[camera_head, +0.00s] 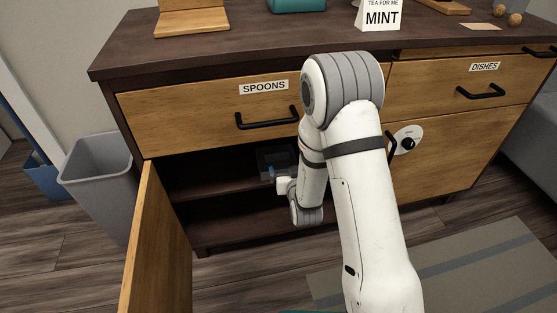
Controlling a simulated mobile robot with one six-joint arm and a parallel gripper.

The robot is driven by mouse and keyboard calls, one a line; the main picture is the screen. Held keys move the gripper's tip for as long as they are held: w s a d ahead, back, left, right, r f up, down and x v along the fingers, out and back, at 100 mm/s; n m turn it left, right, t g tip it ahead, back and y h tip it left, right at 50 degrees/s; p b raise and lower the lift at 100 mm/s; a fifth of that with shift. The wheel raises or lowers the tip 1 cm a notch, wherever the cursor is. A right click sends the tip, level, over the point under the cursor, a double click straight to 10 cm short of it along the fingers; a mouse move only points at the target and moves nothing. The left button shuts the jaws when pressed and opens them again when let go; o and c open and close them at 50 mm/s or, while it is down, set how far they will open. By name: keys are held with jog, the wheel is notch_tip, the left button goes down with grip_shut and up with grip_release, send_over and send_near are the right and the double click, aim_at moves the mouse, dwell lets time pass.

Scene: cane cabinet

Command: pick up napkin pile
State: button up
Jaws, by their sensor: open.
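My arm reaches into the open lower left compartment of the cabinet (215,185). My gripper (277,177) is small in the view, dim and partly hidden by my wrist. It is open, just in front of a dark box-like object (272,158) on the compartment's shelf. I cannot make out a napkin pile; the compartment is in deep shadow and my arm covers its right part. I cannot tell whether my gripper touches anything.
The cabinet door (157,245) stands open at the left. The SPOONS drawer (215,110) above is shut. A grey bin (100,185) and a blue bin (43,180) stand at the left. A MINT sign (380,16) stands on the top.

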aim_at(277, 156)
jog(key=w+a+t, duration=0.1)
jog(key=w, duration=0.1)
jog(key=w+a+f+t+b, duration=0.1)
jog(key=w, duration=0.1)
jog(key=w+a+f+y+b, duration=0.1)
jog(key=w+a, duration=0.1)
jog(key=shift+n+t, duration=0.3)
jog(key=shift+t, duration=0.1)
jog(key=shift+s, duration=0.1)
jog(key=shift+c, duration=0.5)
jog(key=c, duration=1)
jog(key=shift+a, duration=0.1)
